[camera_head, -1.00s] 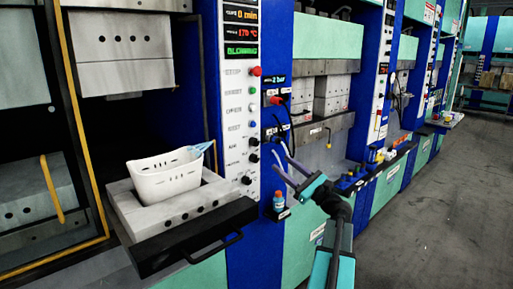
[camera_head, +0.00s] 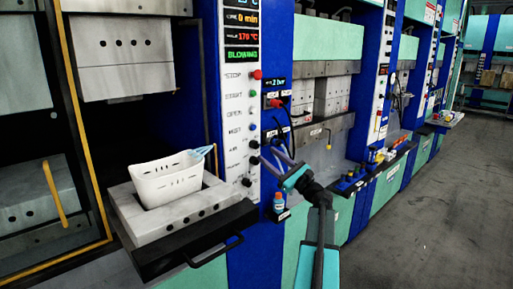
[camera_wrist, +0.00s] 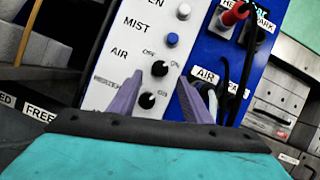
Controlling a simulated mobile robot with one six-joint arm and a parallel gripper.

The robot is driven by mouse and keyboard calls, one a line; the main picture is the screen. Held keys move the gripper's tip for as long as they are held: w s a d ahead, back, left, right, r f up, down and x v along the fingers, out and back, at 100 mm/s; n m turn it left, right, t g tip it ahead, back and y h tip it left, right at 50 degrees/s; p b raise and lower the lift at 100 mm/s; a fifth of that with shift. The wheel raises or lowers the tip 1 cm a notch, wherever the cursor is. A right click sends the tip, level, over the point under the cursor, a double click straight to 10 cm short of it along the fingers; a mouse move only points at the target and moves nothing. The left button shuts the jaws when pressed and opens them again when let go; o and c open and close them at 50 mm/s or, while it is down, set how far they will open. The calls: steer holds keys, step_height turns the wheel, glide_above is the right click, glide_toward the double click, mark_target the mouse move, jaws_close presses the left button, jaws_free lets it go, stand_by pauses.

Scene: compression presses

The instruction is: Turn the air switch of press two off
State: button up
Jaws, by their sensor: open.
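The AIR knob shows between and just beyond the fingertips; contact cannot be told. The head view shows my gripper (camera_head: 265,154) close to the panel.
The HEATER knob (camera_wrist: 147,101) is just below, between the fingers in the wrist view. The blue MIST button (camera_wrist: 172,40) is above. A red connector (camera_wrist: 234,13) and cables are at right. A white basket (camera_head: 167,178) rests on the press's lower plate.

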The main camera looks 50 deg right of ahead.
mark_target(257, 146)
steer(key=p+x, duration=0.1)
steer(key=x, duration=0.5)
steer(key=shift+w+p, duration=0.2)
steer(key=shift+p, duration=0.1)
